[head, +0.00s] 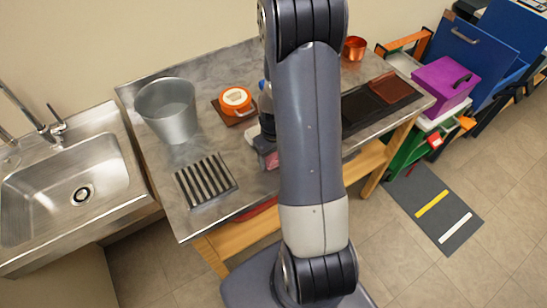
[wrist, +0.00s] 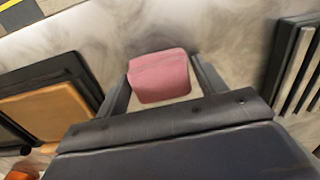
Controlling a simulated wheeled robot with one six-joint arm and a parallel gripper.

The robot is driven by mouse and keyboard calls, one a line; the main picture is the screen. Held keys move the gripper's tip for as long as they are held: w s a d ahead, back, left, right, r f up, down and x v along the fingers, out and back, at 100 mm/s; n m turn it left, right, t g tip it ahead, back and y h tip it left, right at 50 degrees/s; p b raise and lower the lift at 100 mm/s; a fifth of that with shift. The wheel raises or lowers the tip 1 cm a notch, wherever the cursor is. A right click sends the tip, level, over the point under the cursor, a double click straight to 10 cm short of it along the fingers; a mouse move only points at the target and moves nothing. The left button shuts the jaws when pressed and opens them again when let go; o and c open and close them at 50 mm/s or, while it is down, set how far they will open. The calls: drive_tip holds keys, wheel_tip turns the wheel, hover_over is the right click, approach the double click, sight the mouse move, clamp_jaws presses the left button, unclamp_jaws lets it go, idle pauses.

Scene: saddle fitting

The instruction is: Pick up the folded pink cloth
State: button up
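The folded pink cloth (wrist: 160,76) lies on the grey metal worktop in the wrist view. My gripper (wrist: 162,66) is open, with one finger on each side of the cloth. The cloth is close to both fingers near its far edge, and a gap shows beside its lower right side. I cannot tell if either finger touches it. In the head view only a small part of the cloth (head: 271,160) shows beside my arm, which hides most of it and most of the gripper.
On the worktop (head: 215,148), a striped rack (head: 206,181), a metal bucket (head: 168,110) and an orange pot (head: 235,100) stand left of my arm. A black tray with a brown board (head: 389,87) lies right. A copper cup (head: 354,48) stands at the back. A sink (head: 70,190) is far left.

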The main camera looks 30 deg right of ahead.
sight(274, 155)
drive_tip(key=c, duration=0.6)
wheel_tip(274, 155, up, 10)
drive_tip(key=shift+r+b, duration=0.1)
drive_tip(key=shift+b, duration=0.5)
drive_tip(key=o, duration=0.3)
drive_tip(key=shift+c, duration=1.2)
drive_tip(key=shift+d, duration=0.1)
